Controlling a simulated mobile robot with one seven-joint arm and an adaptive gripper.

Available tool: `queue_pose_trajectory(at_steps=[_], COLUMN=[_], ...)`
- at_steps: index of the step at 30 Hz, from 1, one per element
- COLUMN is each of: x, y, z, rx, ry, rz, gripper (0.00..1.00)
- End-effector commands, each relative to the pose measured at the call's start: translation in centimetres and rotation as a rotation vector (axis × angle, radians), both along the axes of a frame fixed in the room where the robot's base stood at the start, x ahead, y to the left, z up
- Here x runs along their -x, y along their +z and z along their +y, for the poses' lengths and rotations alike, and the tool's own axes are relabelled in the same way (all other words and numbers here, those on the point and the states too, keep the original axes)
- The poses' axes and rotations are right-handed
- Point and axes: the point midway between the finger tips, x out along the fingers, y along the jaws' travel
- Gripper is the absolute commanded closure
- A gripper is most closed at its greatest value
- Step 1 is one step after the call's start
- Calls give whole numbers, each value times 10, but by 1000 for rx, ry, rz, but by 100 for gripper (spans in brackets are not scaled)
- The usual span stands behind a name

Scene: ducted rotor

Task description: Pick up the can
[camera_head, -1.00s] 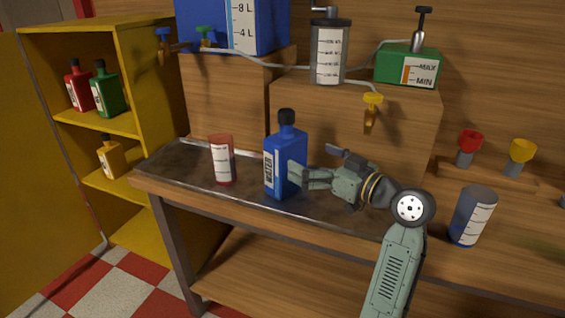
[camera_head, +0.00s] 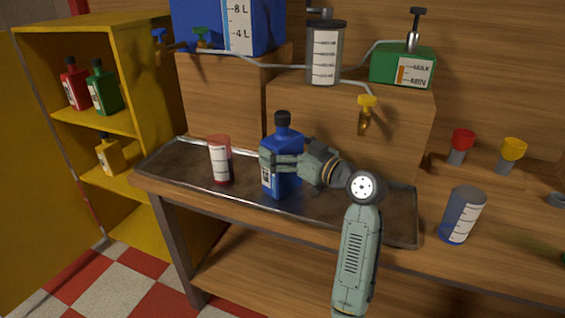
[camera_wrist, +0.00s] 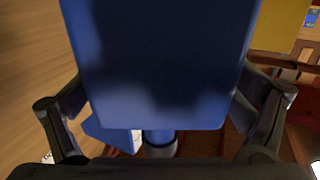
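The can is a blue, square-sided bottle (camera_head: 283,184) with a black cap and a white label. It stands upright on the dark metal tray (camera_head: 340,212) on the bench. My gripper (camera_head: 280,160) reaches it from the right, with one finger across its front face. In the wrist view the blue body of the can (camera_wrist: 160,60) fills the space between my two fingers, which are spread wide on either side. Whether the fingers press on it is not clear. The far finger is hidden behind the can in the head view.
A red-tinted beaker (camera_head: 220,162) stands left of the can on the tray. A blue-tinted beaker (camera_head: 462,215) stands to the right on the bench. Wooden blocks behind carry a blue tank (camera_head: 205,22), a clear cylinder (camera_head: 325,55) and a green box (camera_head: 402,66).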

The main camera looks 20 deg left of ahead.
Motion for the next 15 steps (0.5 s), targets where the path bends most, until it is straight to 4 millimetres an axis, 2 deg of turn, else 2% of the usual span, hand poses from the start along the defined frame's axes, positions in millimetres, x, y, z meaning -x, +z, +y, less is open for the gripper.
queue_pose_trajectory(at_steps=[2, 15], x=[0, 0], y=[0, 0], z=[0, 0], rx=[0, 0], ry=[0, 0], rz=[0, 0], gripper=[13, 43])
